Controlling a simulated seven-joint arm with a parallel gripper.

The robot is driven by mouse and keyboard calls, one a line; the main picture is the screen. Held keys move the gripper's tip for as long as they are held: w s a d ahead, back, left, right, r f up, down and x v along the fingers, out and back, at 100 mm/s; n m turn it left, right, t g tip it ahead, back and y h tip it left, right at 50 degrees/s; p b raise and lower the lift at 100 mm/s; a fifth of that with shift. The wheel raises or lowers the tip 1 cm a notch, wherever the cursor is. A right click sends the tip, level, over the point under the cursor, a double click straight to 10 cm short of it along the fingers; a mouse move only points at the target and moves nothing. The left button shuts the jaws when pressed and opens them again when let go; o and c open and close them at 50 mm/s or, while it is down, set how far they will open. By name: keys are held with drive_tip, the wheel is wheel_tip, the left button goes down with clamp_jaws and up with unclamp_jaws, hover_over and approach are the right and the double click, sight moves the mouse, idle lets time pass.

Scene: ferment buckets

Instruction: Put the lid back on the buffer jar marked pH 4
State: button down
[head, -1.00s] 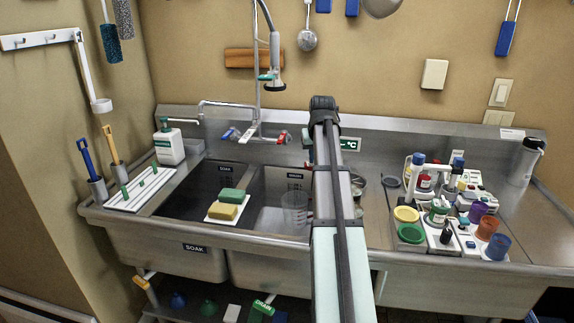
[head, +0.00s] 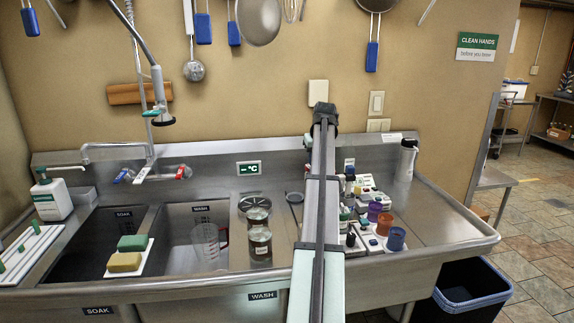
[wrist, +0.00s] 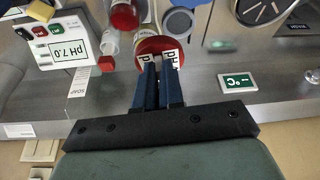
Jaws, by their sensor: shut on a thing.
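My gripper (wrist: 159,68) is shut on a round red lid (wrist: 146,46) in the wrist view. The lid bears white labels starting "pH"; the fingers cover the rest, so its number cannot be read. A red round-topped vessel (wrist: 125,16) shows just beyond the lid, apart from it; I see no readable mark on it, so I cannot tell whether it is the pH 4 jar. In the head view my own arm hides my gripper, the lid and part of the counter.
A pH meter reading 7.0 (wrist: 72,48) stands beside the jars. Purple (head: 374,207) and blue (head: 396,240) cups stand right of the arm. Glass jars (head: 259,241), a measuring jug (head: 206,243) and sponges (head: 132,243) lie left. The right drainboard (head: 437,210) is largely clear.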

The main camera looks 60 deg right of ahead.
drive_tip(key=s+d, duration=0.4)
drive_tip(key=shift+w+a+f, duration=0.1)
drive_tip(key=shift+a+f, duration=0.05)
drive_tip(key=shift+f, duration=1.35)
drive_tip(key=shift+w+a+f, duration=0.1)
drive_tip(key=shift+f, duration=1.35)
drive_tip(key=shift+f, duration=0.2)
idle(0.4)
drive_tip(key=c, duration=1.2)
unclamp_jaws()
drive_tip(key=shift+o, duration=0.4)
drive_tip(key=o, duration=0.4)
drive_tip(key=shift+r, duration=0.2)
